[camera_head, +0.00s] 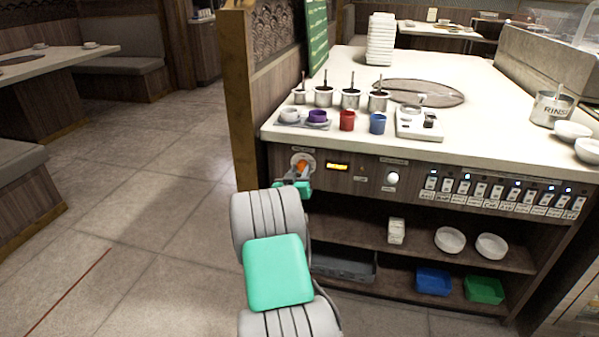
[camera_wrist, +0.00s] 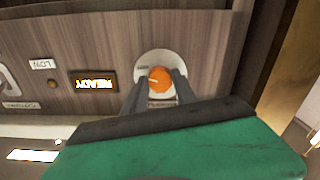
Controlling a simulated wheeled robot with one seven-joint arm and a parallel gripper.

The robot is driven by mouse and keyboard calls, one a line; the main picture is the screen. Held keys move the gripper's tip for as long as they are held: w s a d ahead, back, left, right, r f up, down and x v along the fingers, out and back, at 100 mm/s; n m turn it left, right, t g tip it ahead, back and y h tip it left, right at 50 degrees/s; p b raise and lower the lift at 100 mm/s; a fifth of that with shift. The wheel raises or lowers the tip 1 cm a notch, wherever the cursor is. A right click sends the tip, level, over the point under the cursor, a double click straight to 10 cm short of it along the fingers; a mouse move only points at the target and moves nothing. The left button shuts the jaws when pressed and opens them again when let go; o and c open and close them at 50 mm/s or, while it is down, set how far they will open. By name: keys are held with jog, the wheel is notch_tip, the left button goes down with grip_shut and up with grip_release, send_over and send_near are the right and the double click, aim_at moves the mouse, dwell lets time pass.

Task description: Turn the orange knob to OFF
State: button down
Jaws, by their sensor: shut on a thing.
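The orange knob (camera_head: 301,166) sits on a pale round plate at the left end of the counter's front panel. It also shows in the wrist view (camera_wrist: 159,79), between my two dark fingers. My gripper (camera_wrist: 159,90) is shut on the knob, one finger on each side. In the head view my gripper (camera_head: 299,178) reaches the knob from below, and my arm hides the panel beneath it. The knob's pointer and most of the plate's lettering are too small or covered to read. A display (camera_wrist: 94,83) beside the knob is lit and reads READY, upside down in the wrist view.
A white round knob (camera_head: 392,179) and a row of switches (camera_head: 500,192) lie further right on the panel. Cups, sauce pots and a scale (camera_head: 419,122) stand on the counter (camera_head: 480,110) above. A wooden post (camera_head: 243,100) stands close at left. The floor at left is clear.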

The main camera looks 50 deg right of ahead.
jog(key=n, duration=0.3)
jog(key=n+p, duration=0.1)
jog(key=n, duration=0.1)
jog(key=shift+s+d+r+n, duration=0.1)
jog(key=shift+d+r+n, duration=0.05)
jog(key=shift+r+n, duration=0.15)
jog(key=n+p, duration=0.2)
jog(key=n, duration=0.3)
jog(key=n+p, duration=0.3)
jog(key=n, duration=0.2)
jog(key=shift+r+n, duration=0.15)
jog(key=shift+n, duration=0.25)
jog(key=n+p, duration=0.2)
jog(key=n, duration=0.3)
jog(key=shift+p, duration=0.35)
jog(key=c, duration=1.2)
grip_release()
jog(key=shift+s+d, duration=0.1)
jog(key=shift+o, duration=1)
jog(key=shift+f, duration=0.25)
